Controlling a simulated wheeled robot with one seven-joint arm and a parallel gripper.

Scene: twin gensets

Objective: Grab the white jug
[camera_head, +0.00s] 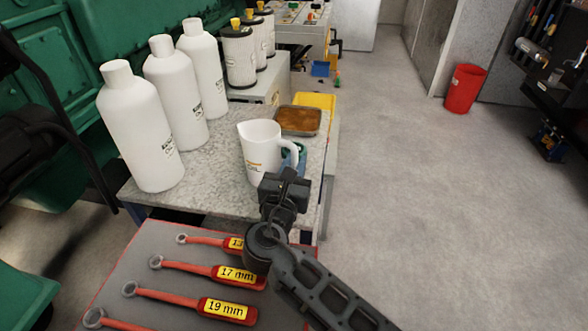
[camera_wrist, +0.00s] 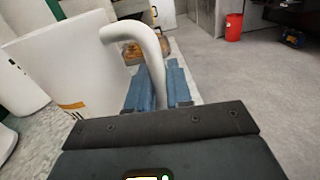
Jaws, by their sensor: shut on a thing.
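The white jug (camera_head: 259,150) stands upright on a grey speckled table (camera_head: 218,190), with its handle on the right side and its spout toward the left. In the wrist view the jug (camera_wrist: 68,75) fills the left side, and its handle curves down between the blue finger pads. My gripper (camera_wrist: 158,88) is shut on the jug's handle. In the head view my gripper (camera_head: 290,165) reaches the jug from the front right, and the wrist hides part of the fingers and the jug's lower right side. I cannot tell whether the jug's base touches the table.
Several white bottles (camera_head: 140,130) stand left of the jug. A shallow tray with brown contents (camera_head: 299,120) and a yellow item (camera_head: 316,101) lie behind it. Red wrenches (camera_head: 215,270) lie on a grey board in front. A red bin (camera_head: 464,88) stands on the open floor at right.

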